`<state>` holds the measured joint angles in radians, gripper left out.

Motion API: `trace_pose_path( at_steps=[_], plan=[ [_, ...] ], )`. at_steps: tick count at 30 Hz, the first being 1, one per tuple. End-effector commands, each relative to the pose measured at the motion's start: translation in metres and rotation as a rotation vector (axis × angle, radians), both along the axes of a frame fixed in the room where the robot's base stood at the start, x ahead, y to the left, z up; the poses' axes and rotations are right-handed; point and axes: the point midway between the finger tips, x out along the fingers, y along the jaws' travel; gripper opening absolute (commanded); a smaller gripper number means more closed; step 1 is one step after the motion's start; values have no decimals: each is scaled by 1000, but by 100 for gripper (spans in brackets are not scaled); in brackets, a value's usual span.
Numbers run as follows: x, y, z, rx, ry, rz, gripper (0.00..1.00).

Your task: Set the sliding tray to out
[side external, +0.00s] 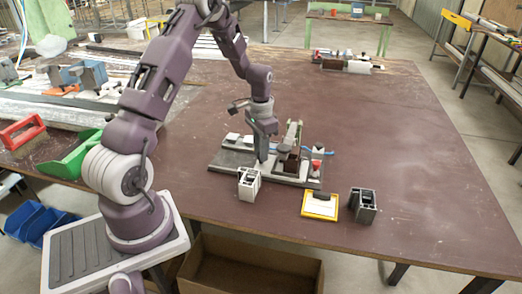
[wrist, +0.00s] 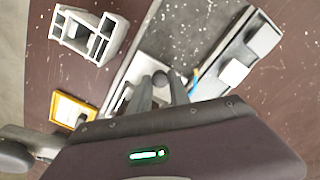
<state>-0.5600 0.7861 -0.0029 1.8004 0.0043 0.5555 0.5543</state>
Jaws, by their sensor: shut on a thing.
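The clamp fixture (side external: 228,163) is a grey base plate with pale blocks, a brown block (side external: 291,160) and a red part (side external: 316,168), on the brown bench. My gripper (side external: 263,157) points down into the middle of the fixture. In the wrist view my gripper (wrist: 162,88) has its fingers close together around a small grey rounded post (wrist: 160,79), which appears to be a handle on the fixture. The sliding tray cannot be told apart clearly from the fixture, so I cannot tell how far out it is.
A pale profile block (side external: 249,184) stands at the fixture's front edge. A yellow-framed part (side external: 320,205) and a grey profile block (side external: 363,205) are to the front right. The bench's right side is clear.

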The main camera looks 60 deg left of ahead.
Motion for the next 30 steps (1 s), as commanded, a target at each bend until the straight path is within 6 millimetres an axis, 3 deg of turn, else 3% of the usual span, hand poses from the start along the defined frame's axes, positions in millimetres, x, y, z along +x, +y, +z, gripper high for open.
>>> trace_pose_path(
  at_steps=[7, 15, 21, 30],
  plan=[
    [-9, 10, 1, 1, -1, 3, 0],
    [-62, 64, 1, 2, -2, 9, 0],
    [-88, 91, 1, 3, -3, 4, 0],
    [-96, 97, 1, 5, -1, 2, 0]
  ],
)
